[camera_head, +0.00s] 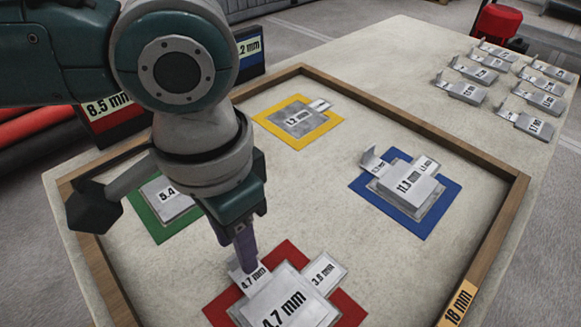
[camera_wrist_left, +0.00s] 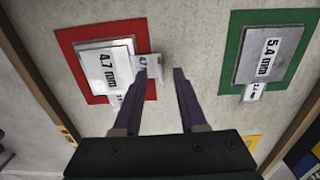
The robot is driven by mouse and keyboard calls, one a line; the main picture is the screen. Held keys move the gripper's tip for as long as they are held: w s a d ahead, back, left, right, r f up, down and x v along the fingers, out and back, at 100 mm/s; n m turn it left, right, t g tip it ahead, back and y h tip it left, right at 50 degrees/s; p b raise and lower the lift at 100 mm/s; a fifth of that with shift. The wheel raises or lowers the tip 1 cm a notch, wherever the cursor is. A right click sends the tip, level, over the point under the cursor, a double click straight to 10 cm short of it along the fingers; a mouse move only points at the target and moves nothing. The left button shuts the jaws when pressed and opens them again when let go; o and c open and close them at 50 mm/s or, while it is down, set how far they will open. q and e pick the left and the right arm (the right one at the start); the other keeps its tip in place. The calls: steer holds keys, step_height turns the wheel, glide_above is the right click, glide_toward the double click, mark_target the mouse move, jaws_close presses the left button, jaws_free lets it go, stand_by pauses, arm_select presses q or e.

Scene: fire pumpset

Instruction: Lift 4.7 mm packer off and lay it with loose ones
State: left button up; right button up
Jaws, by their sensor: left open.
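The grey block marked 4.7 mm (camera_head: 288,303) sits on a red square (camera_head: 222,311) at the front of the framed board. A tab marked 4.7 mm (camera_head: 250,281) sticks out at its upper left, and a tab marked 3.8 mm (camera_head: 325,270) at its upper right. My left gripper (camera_head: 246,262) points down just above the 4.7 mm tab. In the left wrist view my left gripper (camera_wrist_left: 162,72) is open and empty, with one fingertip close to the tab; I cannot tell if they touch. Several loose packers (camera_head: 481,74) lie in rows at the back right. My right gripper is out of view.
A blue square (camera_head: 428,222), a yellow square (camera_head: 265,117) and a green square (camera_head: 146,218) carry other grey blocks. A wooden rim (camera_head: 420,124) surrounds the board. Bare table lies between the rim and the loose packers.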

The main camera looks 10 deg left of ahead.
arm_select(q)
steer(key=shift+f, duration=0.8)
jaws_close()
stand_by(0.8)
